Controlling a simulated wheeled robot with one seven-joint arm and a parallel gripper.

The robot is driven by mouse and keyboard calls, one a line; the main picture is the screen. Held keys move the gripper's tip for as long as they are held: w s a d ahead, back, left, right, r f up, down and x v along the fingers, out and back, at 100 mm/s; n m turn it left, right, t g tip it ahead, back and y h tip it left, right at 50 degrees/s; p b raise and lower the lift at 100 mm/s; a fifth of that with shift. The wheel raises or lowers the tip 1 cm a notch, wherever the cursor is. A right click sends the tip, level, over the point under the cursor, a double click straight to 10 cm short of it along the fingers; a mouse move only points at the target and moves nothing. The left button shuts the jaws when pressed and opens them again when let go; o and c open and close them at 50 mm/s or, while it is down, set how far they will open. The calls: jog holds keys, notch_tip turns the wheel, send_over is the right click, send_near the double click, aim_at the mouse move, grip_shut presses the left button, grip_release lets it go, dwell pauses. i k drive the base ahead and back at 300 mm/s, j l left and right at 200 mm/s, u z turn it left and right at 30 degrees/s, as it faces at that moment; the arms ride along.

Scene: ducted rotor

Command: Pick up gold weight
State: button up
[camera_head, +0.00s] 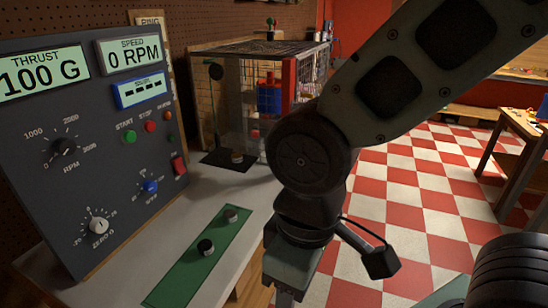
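No weight in view is clearly gold. A small weight with a tan, brassy top (237,156) stands on a black plate (222,162) in front of the cage; it may be the gold one. Two more small weights, a dark one with a pale top (205,246) and a greyish one (231,215), stand on a green mat (180,272) on the bench. My gripper (285,297) points down at the bottom centre, right of the mat and apart from all the weights. Its fingertips are cut off or hidden, so its opening does not show.
A dark control panel (95,150) stands at left, reading thrust 100 G and speed 0 RPM. A mesh cage (255,100) holds a blue and red device behind the bench. My arm crosses the right side over a red and white checkered floor (420,200). A wooden table (520,125) stands far right.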

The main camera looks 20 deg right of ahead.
aim_at(236, 159)
jog(key=i+l+u, duration=0.2)
jog(key=u, duration=0.25)
jog(key=i+l+u, duration=0.1)
jog(key=l+u, duration=0.35)
jog(key=i+l+u, duration=0.1)
jog(key=l+u, duration=0.15)
jog(key=u, duration=0.15)
